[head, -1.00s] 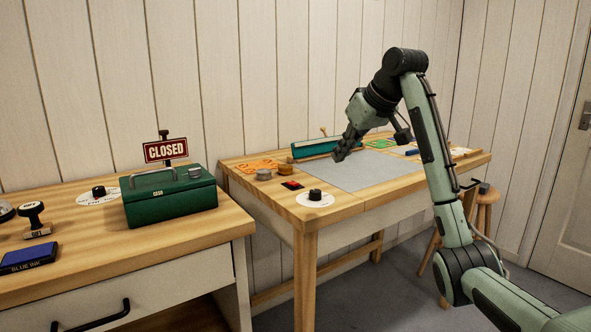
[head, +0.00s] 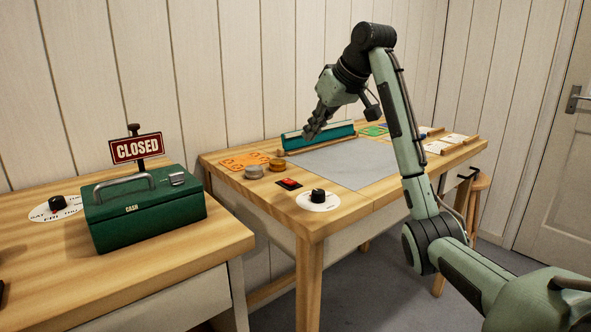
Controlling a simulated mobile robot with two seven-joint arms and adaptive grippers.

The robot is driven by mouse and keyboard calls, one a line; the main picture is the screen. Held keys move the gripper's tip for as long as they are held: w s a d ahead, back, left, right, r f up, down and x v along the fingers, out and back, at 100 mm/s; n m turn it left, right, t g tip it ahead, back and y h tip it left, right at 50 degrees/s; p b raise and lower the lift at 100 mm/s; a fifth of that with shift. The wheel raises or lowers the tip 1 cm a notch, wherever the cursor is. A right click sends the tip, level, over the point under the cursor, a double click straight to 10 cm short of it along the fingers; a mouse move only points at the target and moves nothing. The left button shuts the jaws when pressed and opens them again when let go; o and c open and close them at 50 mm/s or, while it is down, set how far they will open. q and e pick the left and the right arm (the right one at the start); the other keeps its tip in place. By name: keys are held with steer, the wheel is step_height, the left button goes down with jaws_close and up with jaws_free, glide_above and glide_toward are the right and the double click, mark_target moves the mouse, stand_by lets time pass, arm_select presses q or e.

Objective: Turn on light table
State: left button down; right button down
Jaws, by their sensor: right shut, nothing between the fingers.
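The light table is the wooden table on the right with a grey panel (head: 345,165) set in its top; the panel looks unlit. A small red switch on a black base (head: 289,184) sits on the tabletop left of the panel. A black knob on a white dial (head: 318,198) is nearer the front edge. My right gripper (head: 309,136) is shut and empty. It hangs in the air over the back left of the panel, in front of the teal tool, up and to the right of the red switch in the picture. My left gripper is out of view.
A green cash box (head: 145,210) and a CLOSED sign (head: 137,148) stand on the left desk, beside another dial (head: 56,207). A teal tool (head: 294,142) lies at the back. A stool (head: 478,200) stands at right.

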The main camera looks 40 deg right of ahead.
glide_above(291, 182)
steer(key=s, duration=0.1)
steer(key=f, duration=0.7)
steer(key=shift+s+f, duration=0.2)
steer(key=shift+f, duration=0.2)
step_height(291, 182, down, 3)
steer(key=shift+s+r, duration=0.1)
steer(key=shift+r, duration=0.05)
steer(key=shift+s+d+f+p, duration=0.1)
steer(key=shift+f+p, duration=0.2)
steer(key=shift+f, duration=0.25)
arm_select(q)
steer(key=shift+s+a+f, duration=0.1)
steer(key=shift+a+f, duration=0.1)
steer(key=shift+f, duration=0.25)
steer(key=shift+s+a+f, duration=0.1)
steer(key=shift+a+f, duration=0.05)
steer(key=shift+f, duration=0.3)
arm_select(e)
steer(key=shift+f, duration=0.15)
